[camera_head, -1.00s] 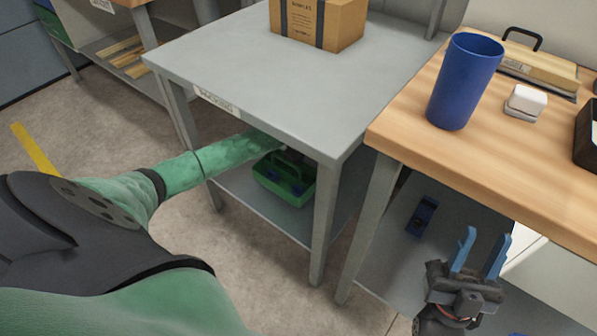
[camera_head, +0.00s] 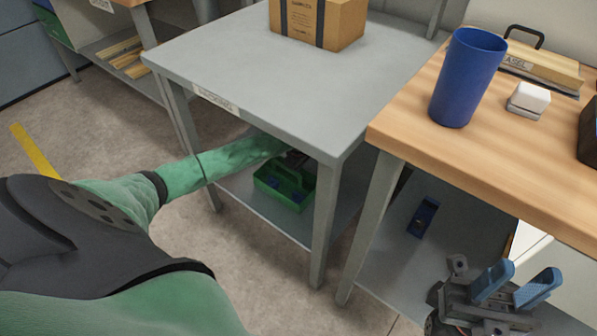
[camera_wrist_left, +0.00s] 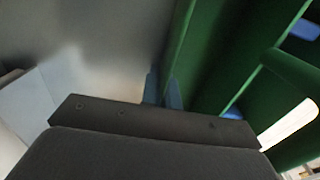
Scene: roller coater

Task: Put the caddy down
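The green caddy (camera_head: 268,188) is under the grey table, at its lower shelf (camera_head: 240,192). Blue items show inside it. I cannot tell whether its base touches the shelf. My left arm reaches in under the tabletop, and its gripper is mostly hidden there in the head view. In the left wrist view my left gripper's fingers (camera_wrist_left: 163,90) are close together with a thin green part of the caddy between them; the caddy (camera_wrist_left: 225,50) fills the right side. My right gripper (camera_head: 516,284) is open and empty at the lower right.
A cardboard box (camera_head: 330,22) stands on the grey tabletop (camera_head: 240,70). The wooden bench (camera_head: 480,165) at right holds a blue cup (camera_head: 466,78) and a white block (camera_head: 528,99). A blue item (camera_head: 422,217) lies on the shelf beneath. The table's legs flank the caddy.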

